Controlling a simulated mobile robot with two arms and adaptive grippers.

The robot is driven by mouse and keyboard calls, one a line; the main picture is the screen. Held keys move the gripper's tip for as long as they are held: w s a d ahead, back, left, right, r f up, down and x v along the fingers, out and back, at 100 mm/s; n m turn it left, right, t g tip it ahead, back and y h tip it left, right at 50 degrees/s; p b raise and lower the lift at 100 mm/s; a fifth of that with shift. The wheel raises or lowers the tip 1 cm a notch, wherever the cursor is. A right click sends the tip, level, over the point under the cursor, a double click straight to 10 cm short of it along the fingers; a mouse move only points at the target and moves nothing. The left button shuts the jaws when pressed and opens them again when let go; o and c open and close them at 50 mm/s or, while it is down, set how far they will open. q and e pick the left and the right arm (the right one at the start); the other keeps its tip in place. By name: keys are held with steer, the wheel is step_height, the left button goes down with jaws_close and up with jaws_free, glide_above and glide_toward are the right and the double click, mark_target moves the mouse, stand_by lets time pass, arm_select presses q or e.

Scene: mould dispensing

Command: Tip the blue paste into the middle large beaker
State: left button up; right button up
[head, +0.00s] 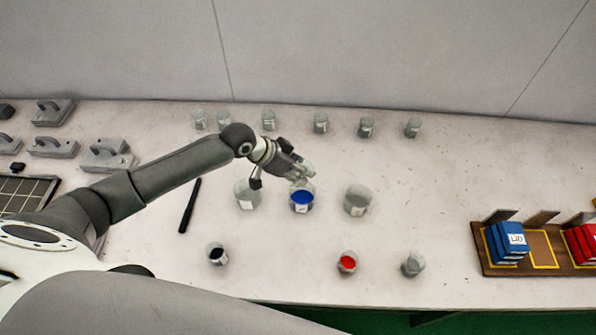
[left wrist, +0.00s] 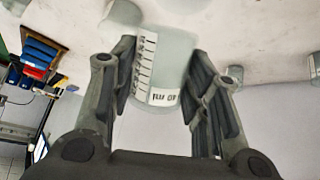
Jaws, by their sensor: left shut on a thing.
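The middle large beaker (head: 302,208) stands on the table in the head view, with blue paste (head: 302,197) inside it. My left gripper (head: 298,174) is directly above it, shut on a small clear beaker (head: 307,170). In the left wrist view the held small beaker (left wrist: 160,75) sits between the two fingers (left wrist: 160,105), with a white scale and a "40 ml" label. It looks clear, with no blue visible in it; its inside is not clearly shown. My right gripper is not in view.
Large clear beakers stand left (head: 243,193) and right (head: 357,199) of the middle one. In front are small beakers with black (head: 217,257), red (head: 347,265) and greyish (head: 413,266) contents. More small beakers line the back. A black stick (head: 189,206) lies left; a wooden rack (head: 490,262) stands right.

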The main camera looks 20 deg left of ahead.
arm_select(q)
steer(key=t+h+b, duration=0.1)
steer(key=t+b, duration=0.1)
steer(key=shift+b, duration=0.3)
steer(key=t+h+b, duration=0.1)
steer(key=b, duration=0.3)
steer(key=shift+r+t+h, duration=0.1)
steer(key=shift+t+h, duration=0.2)
steer(key=t+h+b, duration=0.1)
steer(key=b, duration=0.4)
steer(key=t+h+b, duration=0.1)
steer(key=t+b, duration=0.1)
steer(key=b, duration=0.4)
steer(key=shift+r+m, duration=0.35)
steer(key=shift+m, duration=0.05)
steer(key=shift+r+t+h+b, duration=0.1)
steer(key=shift+t+h+b, duration=0.2)
steer(key=shift+b, duration=0.35)
steer(key=shift+r, duration=0.15)
steer(key=shift+d, duration=0.1)
